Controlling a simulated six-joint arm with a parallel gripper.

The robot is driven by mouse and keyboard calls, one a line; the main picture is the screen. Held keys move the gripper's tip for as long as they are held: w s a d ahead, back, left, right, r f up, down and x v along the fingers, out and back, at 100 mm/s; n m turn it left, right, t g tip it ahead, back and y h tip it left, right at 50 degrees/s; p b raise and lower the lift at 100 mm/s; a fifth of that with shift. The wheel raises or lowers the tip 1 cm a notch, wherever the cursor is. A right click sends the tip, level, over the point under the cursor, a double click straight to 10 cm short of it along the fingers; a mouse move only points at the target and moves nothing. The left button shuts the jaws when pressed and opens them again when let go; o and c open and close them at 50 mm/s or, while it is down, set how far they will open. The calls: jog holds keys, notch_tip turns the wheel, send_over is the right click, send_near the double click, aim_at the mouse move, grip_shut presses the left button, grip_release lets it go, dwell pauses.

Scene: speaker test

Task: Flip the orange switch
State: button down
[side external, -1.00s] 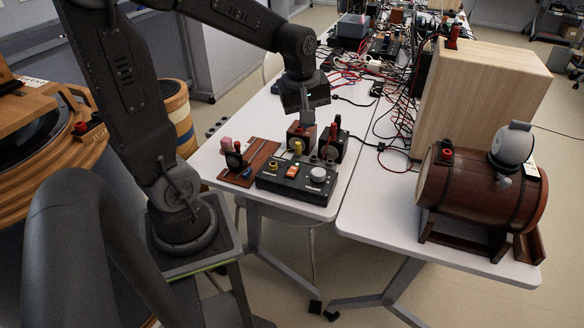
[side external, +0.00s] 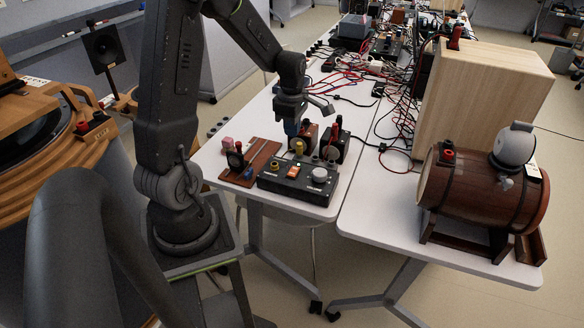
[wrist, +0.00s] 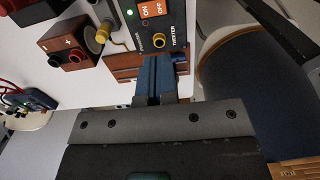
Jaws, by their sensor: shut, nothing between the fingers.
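The orange switch (side external: 294,171) sits on the top of a black control box (side external: 270,180), between a yellow ring and a white knob. In the wrist view, the orange switch (wrist: 152,8) is at the top edge, partly cut off, beside ON and OFF lettering. A green light glows next to it. My gripper (side external: 291,132) is above and behind the box, with its blue fingers pointing down. In the wrist view, my gripper (wrist: 160,62) shows its fingers together and empty, below the switch in the picture and apart from it.
Small speaker boxes with terminals (side external: 334,148) stand right behind the control box. A wooden board with a meter (side external: 262,160) lies to its left. A barrel (side external: 480,190) and a large wooden box (side external: 480,95) stand on the right table. Tangled cables (side external: 385,75) lie farther back.

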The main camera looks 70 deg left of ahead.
aim_at(292, 174)
notch_tip(292, 174, down, 14)
jog(key=shift+r, duration=0.1)
dwell(0.4)
jog(key=shift+s+d+f, duration=0.1)
jog(key=shift+f, duration=0.1)
dwell(0.4)
